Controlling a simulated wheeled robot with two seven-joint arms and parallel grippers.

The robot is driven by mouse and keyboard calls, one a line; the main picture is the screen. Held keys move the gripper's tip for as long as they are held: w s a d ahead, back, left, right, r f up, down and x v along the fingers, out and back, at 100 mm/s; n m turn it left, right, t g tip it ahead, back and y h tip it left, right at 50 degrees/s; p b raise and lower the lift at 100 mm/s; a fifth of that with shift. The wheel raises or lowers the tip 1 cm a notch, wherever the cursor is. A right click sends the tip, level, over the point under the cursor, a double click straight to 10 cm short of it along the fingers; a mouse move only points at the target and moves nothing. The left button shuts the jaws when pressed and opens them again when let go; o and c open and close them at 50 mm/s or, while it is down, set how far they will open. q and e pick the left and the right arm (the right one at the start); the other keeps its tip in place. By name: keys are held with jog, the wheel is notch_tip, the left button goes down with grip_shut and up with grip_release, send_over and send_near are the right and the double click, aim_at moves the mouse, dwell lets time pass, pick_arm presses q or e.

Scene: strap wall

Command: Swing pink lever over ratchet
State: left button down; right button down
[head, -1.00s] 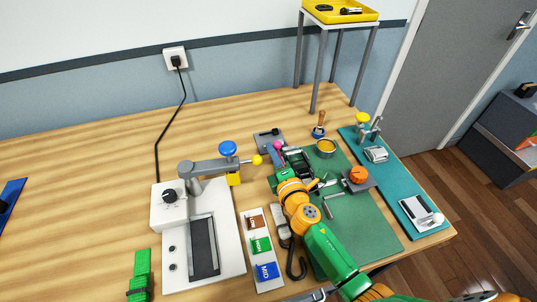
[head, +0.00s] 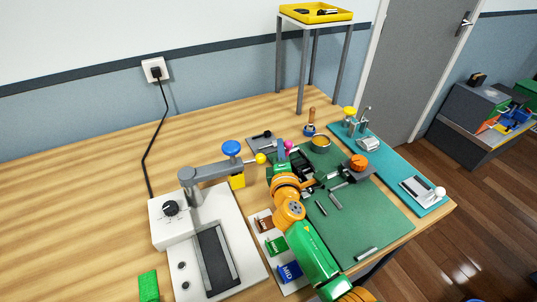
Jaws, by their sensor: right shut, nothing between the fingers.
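The pink lever shows as a pink knob (head: 289,146) near the back edge of the green mat (head: 375,222). The dark ratchet (head: 303,163) lies just right of and below the knob, partly hidden by my wrist. My right gripper (head: 281,152) is shut and empty, with its tip just left of the pink knob. I cannot tell whether it touches the knob. My orange and green right arm covers the near side of the ratchet. My left gripper is out of view.
A white device with a grey arm (head: 215,169) and yellow ball stands to the left. An orange knob (head: 358,162) and a round tin (head: 320,143) sit on the mat's right and back. A teal board (head: 392,170) lies further right.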

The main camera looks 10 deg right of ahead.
jog(key=shift+d, duration=0.4)
jog(key=shift+s+d, duration=0.2)
dwell(0.3)
dwell(1.2)
